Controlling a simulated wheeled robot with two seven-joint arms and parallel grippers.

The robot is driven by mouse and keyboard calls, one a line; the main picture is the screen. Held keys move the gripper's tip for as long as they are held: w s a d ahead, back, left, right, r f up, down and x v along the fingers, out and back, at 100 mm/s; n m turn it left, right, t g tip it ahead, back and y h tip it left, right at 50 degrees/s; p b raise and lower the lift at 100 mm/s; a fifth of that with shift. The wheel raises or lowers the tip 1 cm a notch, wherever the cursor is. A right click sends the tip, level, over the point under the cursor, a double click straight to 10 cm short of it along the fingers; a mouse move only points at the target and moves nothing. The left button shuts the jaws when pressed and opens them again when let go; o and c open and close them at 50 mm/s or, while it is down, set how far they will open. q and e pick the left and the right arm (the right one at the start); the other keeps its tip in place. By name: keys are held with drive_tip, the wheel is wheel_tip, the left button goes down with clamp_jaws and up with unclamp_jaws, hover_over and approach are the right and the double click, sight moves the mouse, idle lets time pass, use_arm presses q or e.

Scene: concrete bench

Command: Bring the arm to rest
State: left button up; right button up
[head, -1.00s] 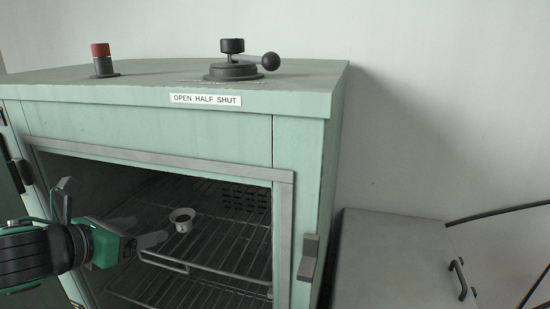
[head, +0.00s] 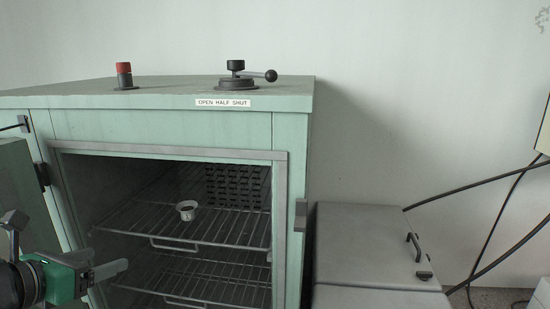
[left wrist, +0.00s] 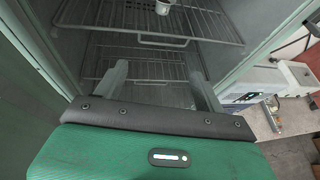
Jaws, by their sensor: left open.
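My left gripper (head: 108,270) is at the lower left of the head view, in front of the open green oven. In the left wrist view its two fingers (left wrist: 160,88) are spread apart with nothing between them, pointing at the oven's opening. A small white cup (head: 186,210) stands on the upper wire rack, apart from the gripper; it also shows at the top of the left wrist view (left wrist: 163,6). My right gripper is not in view.
The green oven (head: 100,101) has its door (head: 20,185) swung open at the left. A red-topped knob (head: 124,75) and a black lever (head: 240,80) stand on top. A grey box (head: 365,243) with a handle is at the right, with dark cables beside it.

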use_arm(q)
drive_tip(key=s+d+f+n+g+y, duration=0.1)
drive_tip(key=d+f+n, duration=0.2)
drive_tip(key=f+n, duration=0.65)
drive_tip(key=s+d+f+n+g+y, duration=0.1)
drive_tip(key=d+f+n, duration=0.1)
drive_tip(key=f+n, duration=0.75)
drive_tip(key=s+d+f+n+g+y, duration=0.15)
drive_tip(key=s+f+n+g, duration=0.25)
drive_tip(key=s+f+n, duration=0.55)
drive_tip(key=s+d+f+n+g+y, duration=0.1)
drive_tip(key=s+d+f+n+g, duration=0.2)
drive_tip(key=s+f+n, duration=0.65)
wheel_tip(320, 180, down, 35)
drive_tip(key=m+g+b, duration=0.1)
drive_tip(key=g+b, duration=0.1)
drive_tip(key=b, duration=0.2)
drive_tip(key=s+a+f+b, duration=0.2)
drive_tip(key=s+a+f, duration=0.1)
drive_tip(key=s+f, duration=1.6)
wheel_tip(320, 180, down, 2)
drive_tip(key=shift+a+f+g, duration=0.2)
drive_tip(key=shift+g, duration=0.2)
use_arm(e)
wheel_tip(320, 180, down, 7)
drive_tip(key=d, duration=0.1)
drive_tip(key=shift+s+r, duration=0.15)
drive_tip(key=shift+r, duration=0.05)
